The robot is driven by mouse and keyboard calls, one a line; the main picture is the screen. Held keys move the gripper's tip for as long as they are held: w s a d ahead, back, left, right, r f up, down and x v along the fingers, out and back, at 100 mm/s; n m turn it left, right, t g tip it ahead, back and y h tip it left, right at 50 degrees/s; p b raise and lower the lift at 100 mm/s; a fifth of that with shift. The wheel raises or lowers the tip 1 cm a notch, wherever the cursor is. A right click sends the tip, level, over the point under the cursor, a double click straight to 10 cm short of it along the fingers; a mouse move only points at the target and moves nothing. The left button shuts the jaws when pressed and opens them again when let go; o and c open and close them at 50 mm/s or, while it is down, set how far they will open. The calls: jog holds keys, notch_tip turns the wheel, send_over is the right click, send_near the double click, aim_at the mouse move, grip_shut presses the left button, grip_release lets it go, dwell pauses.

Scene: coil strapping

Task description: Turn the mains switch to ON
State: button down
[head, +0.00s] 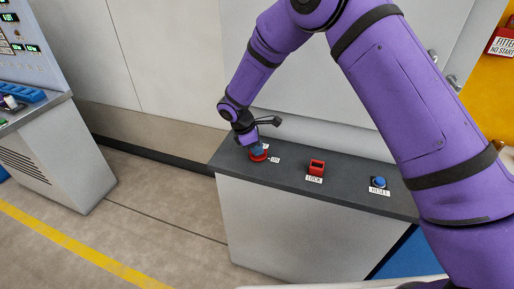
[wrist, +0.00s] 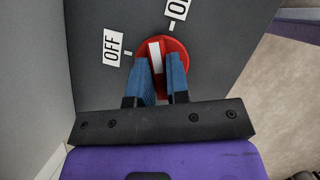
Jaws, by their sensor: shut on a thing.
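The mains switch (head: 259,157) is a round red knob at the left end of the dark counter top. In the wrist view the red knob (wrist: 176,47) carries a white strip (wrist: 155,55). The strip runs nearly upright in the picture, its upper end tilted slightly left, between the OFF label (wrist: 113,47) and the partly cut-off ON label (wrist: 179,8). My gripper (wrist: 164,72) has its blue fingers on either side of the knob's grip, shut on it. In the head view my gripper (head: 258,149) reaches down onto the switch from above.
The dark counter (head: 340,190) also bears a red part labelled LOCK (head: 317,167) and a blue button labelled RESET (head: 379,182), both right of the switch. A control console (head: 45,150) stands at the left. Grey panels stand behind the counter. Open floor lies between console and counter.

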jog(key=m+g, duration=0.1)
jog(key=m, duration=0.3)
jog(key=shift+w+m+g, duration=0.1)
jog(key=shift+m+g, duration=0.2)
jog(key=shift+g, duration=0.1)
dwell(0.4)
jog(key=c, duration=1.1)
grip_release()
jog(key=v, duration=1)
jog(key=shift+w+r, duration=0.15)
jog(key=shift+r, duration=0.3)
